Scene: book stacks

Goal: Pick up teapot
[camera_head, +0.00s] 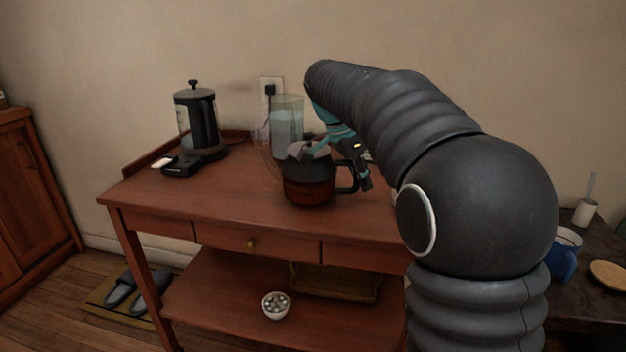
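The teapot (308,188) has a dark top, a reddish-brown lower body and a black handle on its right side. It stands upright on the wooden side table (230,195), near the middle. My gripper (337,165) comes down from the upper right over the teapot. Its fingers look spread, one over the lid area and the other just right of the handle. I cannot tell whether either finger touches the teapot. My arm hides the right part of the table.
A black kettle (200,125) on a base stands at the table's left. A small bowl (275,305) sits on the lower shelf. A blue mug (565,258) stands at right.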

